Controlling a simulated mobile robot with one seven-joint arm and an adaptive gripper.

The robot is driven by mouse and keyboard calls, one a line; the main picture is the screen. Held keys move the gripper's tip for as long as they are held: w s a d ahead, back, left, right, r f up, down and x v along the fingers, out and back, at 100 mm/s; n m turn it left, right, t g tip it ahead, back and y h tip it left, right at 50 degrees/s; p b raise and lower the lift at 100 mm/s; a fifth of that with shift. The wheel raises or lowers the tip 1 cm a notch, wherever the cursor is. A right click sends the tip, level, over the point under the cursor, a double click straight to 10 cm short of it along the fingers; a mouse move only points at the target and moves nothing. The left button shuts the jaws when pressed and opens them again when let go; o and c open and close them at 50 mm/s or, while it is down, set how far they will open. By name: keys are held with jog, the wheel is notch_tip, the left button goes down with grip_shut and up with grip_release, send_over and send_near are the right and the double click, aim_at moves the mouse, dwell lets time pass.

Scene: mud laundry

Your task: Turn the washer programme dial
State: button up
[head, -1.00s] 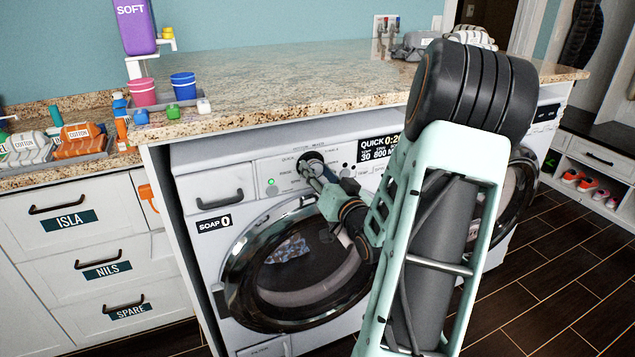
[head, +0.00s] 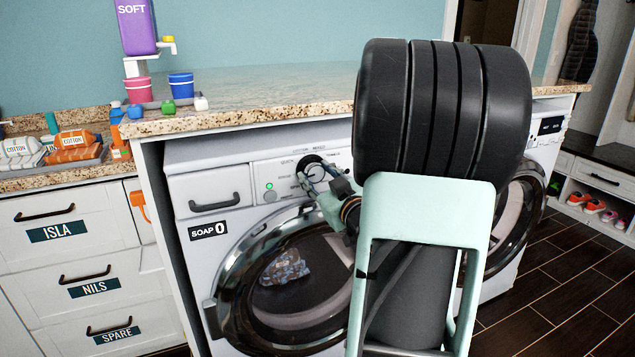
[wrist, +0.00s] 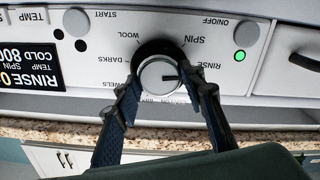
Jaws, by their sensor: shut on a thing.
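The washer programme dial (head: 313,162) is a round silver knob with a dark surround on the front washer's panel. In the wrist view, which is upside down, the dial (wrist: 160,72) has a dark pointer line towards the RINSE side. WOOL, SPIN, RINSE and DARKS are printed around it. My gripper (wrist: 166,88) is shut on the dial, one finger on each side; it also shows in the head view (head: 316,180). The display (wrist: 27,66) reads RINSE, COLD and 800; my arm hides it in the head view.
A lit green light (wrist: 239,56) and round buttons sit near the dial. The granite counter (head: 250,112) overhangs the panel, with cups and a SOFT bottle (head: 137,25) on it. The round washer door (head: 228,290) is below. A second machine (head: 545,135) stands at right.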

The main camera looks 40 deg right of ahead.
dwell(0.5)
jog(key=o, duration=1.2)
jog(key=shift+c, duration=0.2)
jog(key=shift+s, duration=0.1)
jog(key=v, duration=1.1)
jog(key=shift+s+a, duration=0.2)
jog(key=shift+s, duration=0.2)
